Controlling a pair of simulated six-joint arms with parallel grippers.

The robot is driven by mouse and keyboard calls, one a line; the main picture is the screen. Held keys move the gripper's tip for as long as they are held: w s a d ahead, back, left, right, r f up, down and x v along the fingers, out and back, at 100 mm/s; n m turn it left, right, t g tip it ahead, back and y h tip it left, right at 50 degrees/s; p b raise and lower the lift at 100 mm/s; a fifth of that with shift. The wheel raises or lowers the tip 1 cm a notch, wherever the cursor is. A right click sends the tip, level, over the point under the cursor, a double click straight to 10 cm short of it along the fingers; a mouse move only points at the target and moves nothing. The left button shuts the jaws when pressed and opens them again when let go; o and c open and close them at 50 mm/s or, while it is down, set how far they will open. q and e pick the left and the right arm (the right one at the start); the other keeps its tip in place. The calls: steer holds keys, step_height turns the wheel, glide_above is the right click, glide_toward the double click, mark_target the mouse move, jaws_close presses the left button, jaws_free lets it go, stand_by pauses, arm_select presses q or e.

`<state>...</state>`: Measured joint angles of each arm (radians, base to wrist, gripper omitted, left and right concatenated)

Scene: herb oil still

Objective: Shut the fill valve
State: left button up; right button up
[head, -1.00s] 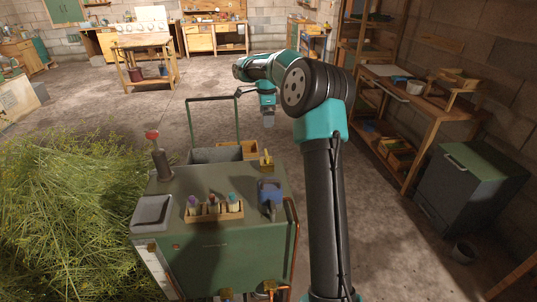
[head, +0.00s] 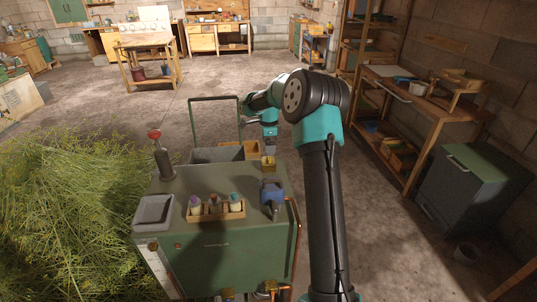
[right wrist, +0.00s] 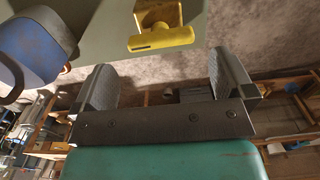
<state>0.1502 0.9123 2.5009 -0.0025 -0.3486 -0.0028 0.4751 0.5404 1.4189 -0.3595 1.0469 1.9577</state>
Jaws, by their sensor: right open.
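A yellow fitting (head: 268,163) with a bar-shaped handle sits at the far right edge of the green cabinet top; it looks like a valve, but no label shows. In the right wrist view the yellow fitting (right wrist: 160,38) lies just beyond the fingers, its bar running nearly across the picture. My right gripper (head: 270,147) is just behind and above it in the head view. In the right wrist view the gripper (right wrist: 165,80) has its fingers wide apart, with nothing between them and not touching the bar. My left gripper is out of view.
A blue device (head: 271,192), a wooden rack (head: 215,212) with several bottles, a grey tray (head: 153,213) and a red-topped post (head: 160,155) stand on the cabinet (head: 220,255). Cut plants (head: 70,210) lie to the left. Open floor (head: 220,85) lies behind.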

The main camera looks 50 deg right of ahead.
step_height(320, 180, down, 5)
steer(key=shift+f, duration=0.1)
steer(key=shift+c, duration=0.5)
steer(key=c, duration=0.6)
steer(key=shift+c, duration=0.2)
